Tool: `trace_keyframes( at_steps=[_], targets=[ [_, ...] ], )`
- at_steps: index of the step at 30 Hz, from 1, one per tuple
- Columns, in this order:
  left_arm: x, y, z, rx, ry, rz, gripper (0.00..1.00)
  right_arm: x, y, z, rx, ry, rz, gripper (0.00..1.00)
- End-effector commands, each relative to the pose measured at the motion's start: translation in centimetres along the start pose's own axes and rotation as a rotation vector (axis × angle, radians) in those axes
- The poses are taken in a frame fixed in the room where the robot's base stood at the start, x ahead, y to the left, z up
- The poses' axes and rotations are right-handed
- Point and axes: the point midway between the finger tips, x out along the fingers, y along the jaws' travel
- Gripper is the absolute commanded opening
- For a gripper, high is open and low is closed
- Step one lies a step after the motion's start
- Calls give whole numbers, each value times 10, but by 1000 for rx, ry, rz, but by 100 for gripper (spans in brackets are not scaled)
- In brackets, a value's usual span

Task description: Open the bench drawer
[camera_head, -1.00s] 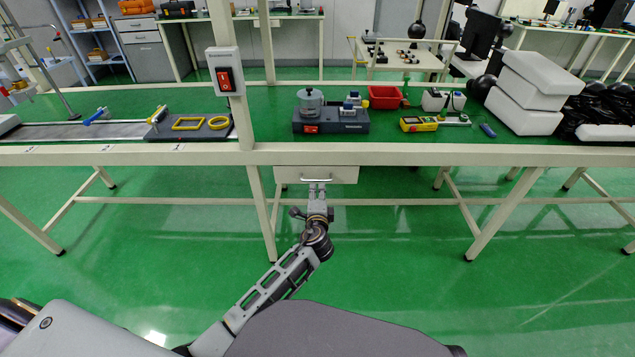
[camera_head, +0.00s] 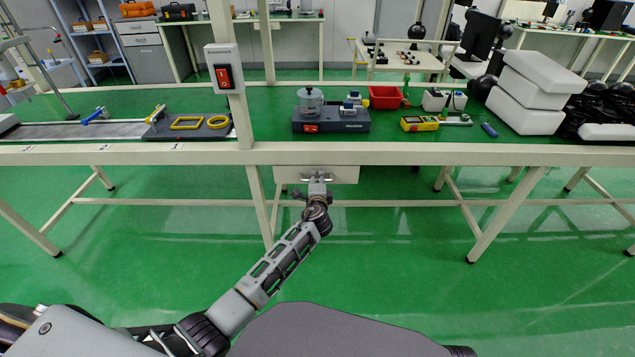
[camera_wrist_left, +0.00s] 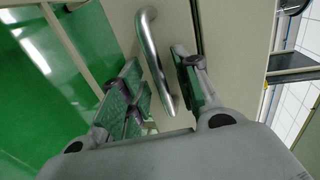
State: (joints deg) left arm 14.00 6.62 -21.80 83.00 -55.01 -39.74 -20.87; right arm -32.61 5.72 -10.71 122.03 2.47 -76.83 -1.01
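The bench drawer (camera_head: 345,174) is a cream front under the bench top, and it looks shut. Its metal bar handle (camera_wrist_left: 158,62) shows clearly in the left wrist view. My left gripper (camera_head: 317,180) is at the handle in the head view. In the left wrist view the left gripper (camera_wrist_left: 160,88) is open, with one finger on each side of the handle bar. There is a visible gap between the bar and the fingers. My right gripper is not in view.
The bench top edge (camera_head: 420,155) runs just above the drawer. A bench leg (camera_head: 262,205) stands left of the drawer, close to my left arm. A lower crossbar (camera_head: 400,202) runs behind. The green floor in front is free.

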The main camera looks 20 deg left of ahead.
Motion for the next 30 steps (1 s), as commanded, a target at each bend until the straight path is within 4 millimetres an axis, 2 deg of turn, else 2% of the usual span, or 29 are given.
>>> trace_keyframes(
  at_steps=[12, 20, 30],
  targets=[
    [4, -1, 0, 0, 1, -1, 32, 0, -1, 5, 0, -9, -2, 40],
    [4, -1, 0, 0, 1, -1, 0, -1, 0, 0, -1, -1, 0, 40],
    [4, 0, 0, 0, 1, 0, 0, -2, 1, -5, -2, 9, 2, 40]
  ],
)
